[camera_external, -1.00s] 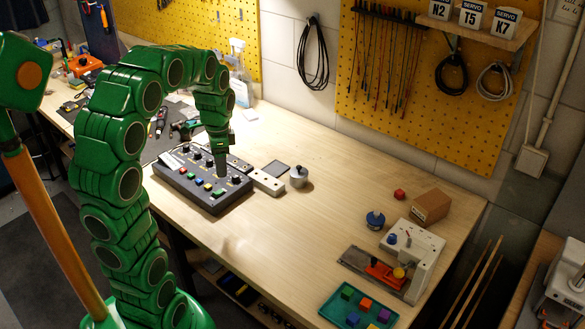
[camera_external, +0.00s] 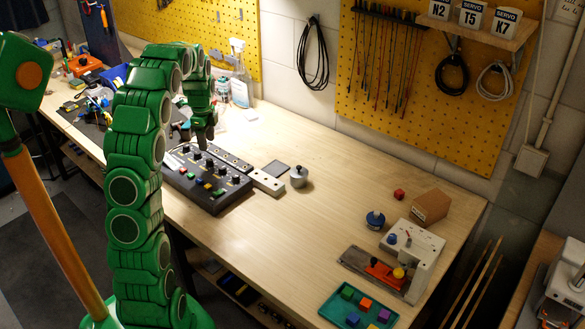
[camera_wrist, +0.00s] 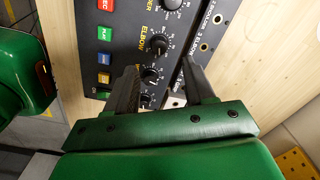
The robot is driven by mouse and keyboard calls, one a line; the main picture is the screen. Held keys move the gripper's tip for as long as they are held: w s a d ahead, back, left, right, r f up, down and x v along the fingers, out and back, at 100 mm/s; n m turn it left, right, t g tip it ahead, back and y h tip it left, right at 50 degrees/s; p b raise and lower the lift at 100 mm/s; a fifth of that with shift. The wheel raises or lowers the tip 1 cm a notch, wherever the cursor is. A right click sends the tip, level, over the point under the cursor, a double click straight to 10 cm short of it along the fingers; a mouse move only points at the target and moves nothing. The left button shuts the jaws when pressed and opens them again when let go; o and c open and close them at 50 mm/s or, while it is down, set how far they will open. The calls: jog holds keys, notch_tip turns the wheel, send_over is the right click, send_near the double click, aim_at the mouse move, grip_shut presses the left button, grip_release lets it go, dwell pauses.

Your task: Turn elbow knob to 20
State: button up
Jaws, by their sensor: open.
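The dark control box (camera_external: 207,205) lies on the bench with a row of black knobs and a row of coloured buttons. In the wrist view the elbow knob (camera_wrist: 158,45), black with a white dial scale, sits beside the yellow "ELBOW" label, just beyond my fingertips. My gripper (camera_wrist: 160,68) is open above the panel, with a finger on either side of a lower knob (camera_wrist: 151,75). No contact with a knob is visible. In the external view my gripper (camera_external: 207,145) is over the box's far edge. The elbow knob's exact setting is too small to read.
Coloured buttons (camera_wrist: 104,57) line the panel's left in the wrist view. The middle of the bench is clear.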

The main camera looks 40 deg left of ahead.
aim_at(210, 160)
jog(key=shift+f, duration=3.75)
jog(key=shift+c, duration=0.3)
grip_shut()
